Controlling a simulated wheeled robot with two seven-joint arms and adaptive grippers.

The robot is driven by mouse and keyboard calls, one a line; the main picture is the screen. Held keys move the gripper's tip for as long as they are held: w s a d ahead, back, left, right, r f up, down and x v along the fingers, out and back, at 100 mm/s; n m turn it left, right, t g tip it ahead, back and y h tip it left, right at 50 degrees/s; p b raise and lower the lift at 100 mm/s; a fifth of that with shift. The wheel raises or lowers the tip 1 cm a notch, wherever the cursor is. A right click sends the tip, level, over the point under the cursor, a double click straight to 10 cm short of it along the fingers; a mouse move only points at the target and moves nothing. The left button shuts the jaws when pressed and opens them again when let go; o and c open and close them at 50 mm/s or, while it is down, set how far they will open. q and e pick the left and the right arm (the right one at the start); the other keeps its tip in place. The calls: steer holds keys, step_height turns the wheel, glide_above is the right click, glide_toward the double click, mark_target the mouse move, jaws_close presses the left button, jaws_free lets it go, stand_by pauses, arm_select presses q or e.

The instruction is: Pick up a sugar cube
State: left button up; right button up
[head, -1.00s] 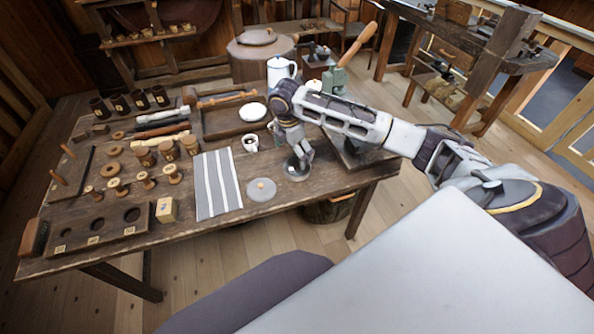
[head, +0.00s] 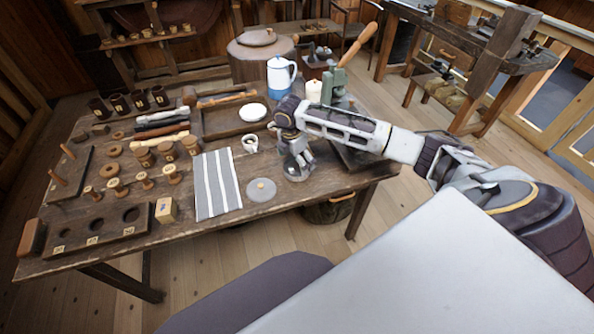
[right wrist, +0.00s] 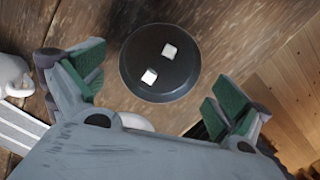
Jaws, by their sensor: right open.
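Two white sugar cubes (right wrist: 169,51) (right wrist: 149,76) lie apart in a dark round bowl (right wrist: 160,91) in the right wrist view. In the head view the bowl (head: 293,177) stands near the table's front right part, partly covered by my right gripper (head: 298,157); I cannot make out the cubes clearly there. My right gripper (right wrist: 157,90) is open and empty, its green finger pads on either side of the bowl in the wrist view. It is above the bowl; the exact height is hard to tell. My left gripper is not in view.
A grey lid (head: 261,191) with a knob, a small white cup (head: 250,143) and a striped cloth (head: 217,184) lie left of the bowl. Behind are a white and blue pot (head: 281,77), a candle (head: 313,91) and a green press (head: 334,88). The table's right edge is close.

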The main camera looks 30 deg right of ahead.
mark_target(297, 169)
steer(key=shift+d+f, duration=0.2)
steer(key=shift+f, duration=1.05)
steer(key=shift+c, duration=1.1)
steer(key=c, duration=0.8)
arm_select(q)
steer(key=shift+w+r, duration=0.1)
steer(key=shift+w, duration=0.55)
arm_select(e)
steer(key=shift+r, duration=0.1)
